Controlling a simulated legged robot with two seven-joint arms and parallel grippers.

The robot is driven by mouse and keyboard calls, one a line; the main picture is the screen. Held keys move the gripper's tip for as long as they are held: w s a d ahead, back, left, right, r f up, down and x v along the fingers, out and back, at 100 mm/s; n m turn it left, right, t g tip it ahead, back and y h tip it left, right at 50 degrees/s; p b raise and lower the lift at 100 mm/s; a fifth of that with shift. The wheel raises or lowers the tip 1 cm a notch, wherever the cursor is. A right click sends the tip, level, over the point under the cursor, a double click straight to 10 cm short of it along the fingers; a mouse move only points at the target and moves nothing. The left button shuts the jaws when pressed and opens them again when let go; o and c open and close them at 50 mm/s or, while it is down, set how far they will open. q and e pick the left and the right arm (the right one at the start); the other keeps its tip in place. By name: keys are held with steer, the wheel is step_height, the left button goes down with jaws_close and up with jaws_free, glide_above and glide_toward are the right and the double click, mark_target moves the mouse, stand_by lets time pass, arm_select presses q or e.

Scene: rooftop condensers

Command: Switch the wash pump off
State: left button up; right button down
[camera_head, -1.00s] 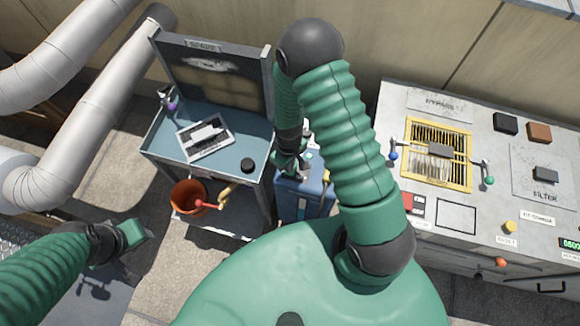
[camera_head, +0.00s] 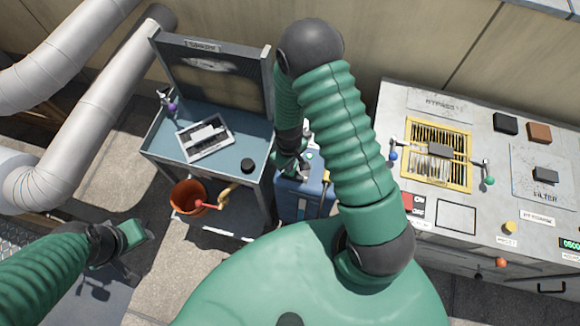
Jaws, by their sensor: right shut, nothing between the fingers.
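A blue box-shaped unit (camera_head: 301,200), which looks like the wash pump, stands on the floor between the cart and the grey bench. Its top has a pale panel with a small green spot (camera_head: 309,156). My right gripper (camera_head: 291,170) is shut and empty, pointing down at the left part of the unit's top. My arm hides part of the unit, and I cannot tell whether the fingers touch it or how its switch is set. My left gripper (camera_head: 133,234) is low at the left, away from the unit; its jaws are not clear.
A blue-grey cart (camera_head: 169,145) carries a framed tray part (camera_head: 205,137) and a black puck (camera_head: 247,165). An orange bucket (camera_head: 187,197) stands on its lower shelf. The grey bench (camera_head: 480,130) at right has a yellow-framed grille (camera_head: 437,180) and a red-and-black switch (camera_head: 414,204).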

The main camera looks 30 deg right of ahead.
steer(key=shift+f+b, duration=0.7)
steer(key=shift+f, duration=0.25)
stand_by(0.8)
step_height(320, 180, up, 7)
steer(key=p, duration=0.6)
steer(key=shift+r, duration=0.1)
stand_by(0.3)
step_height(320, 180, up, 10)
steer(key=t, duration=0.1)
glide_above(284, 173)
steer(key=s+a+r+m+t, duration=0.1)
steer(key=s+r, duration=0.4)
steer(key=r, duration=0.5)
steer(key=shift+a+r+m+t, duration=0.35)
steer(key=shift+a+m, duration=0.25)
steer(key=shift+a, duration=0.2)
